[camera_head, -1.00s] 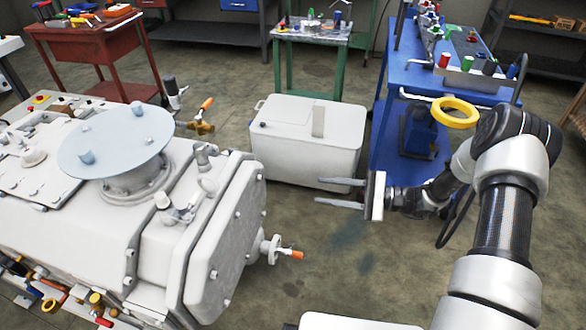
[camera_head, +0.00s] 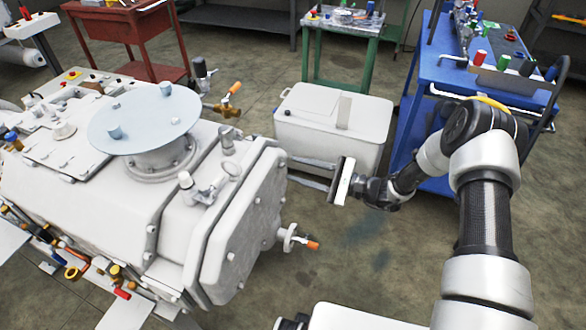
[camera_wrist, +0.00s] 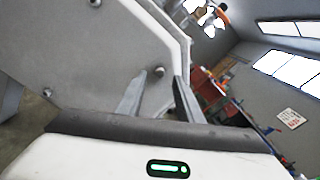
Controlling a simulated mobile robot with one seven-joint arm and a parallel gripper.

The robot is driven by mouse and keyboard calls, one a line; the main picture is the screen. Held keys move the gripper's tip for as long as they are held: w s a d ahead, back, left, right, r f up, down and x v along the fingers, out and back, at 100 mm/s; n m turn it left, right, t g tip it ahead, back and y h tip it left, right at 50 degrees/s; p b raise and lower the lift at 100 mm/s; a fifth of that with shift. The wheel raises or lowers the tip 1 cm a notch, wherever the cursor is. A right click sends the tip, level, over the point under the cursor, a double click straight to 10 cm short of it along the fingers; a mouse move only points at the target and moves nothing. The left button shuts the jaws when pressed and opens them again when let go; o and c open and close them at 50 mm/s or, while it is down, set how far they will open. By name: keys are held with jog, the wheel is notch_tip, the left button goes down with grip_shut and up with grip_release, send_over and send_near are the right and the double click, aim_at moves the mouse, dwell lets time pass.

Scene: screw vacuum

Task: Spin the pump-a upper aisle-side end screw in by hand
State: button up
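The white pump (camera_head: 130,185) fills the left of the head view, with its flat end cover (camera_head: 240,235) facing right. My gripper (camera_head: 291,169) is at the upper right edge of that cover, its two fingers apart and pointing at it. In the wrist view the grey cover (camera_wrist: 90,55) fills the upper left. A small round screw head (camera_wrist: 160,72) shows beside the tips of my open fingers (camera_wrist: 167,76); I cannot tell whether they touch it. Other screw heads, such as one at lower left (camera_wrist: 47,93), sit along the cover. Nothing shows held between the fingers.
A valve with an orange handle (camera_head: 313,245) sticks out below my gripper. A white box (camera_head: 333,125) stands behind it. A blue cart (camera_head: 425,75) is at the right, and a red cart (camera_head: 120,30) and green table (camera_head: 345,50) are behind.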

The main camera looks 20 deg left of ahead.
aim_at(282, 165)
jog(key=shift+a, duration=1.1)
grip_shut()
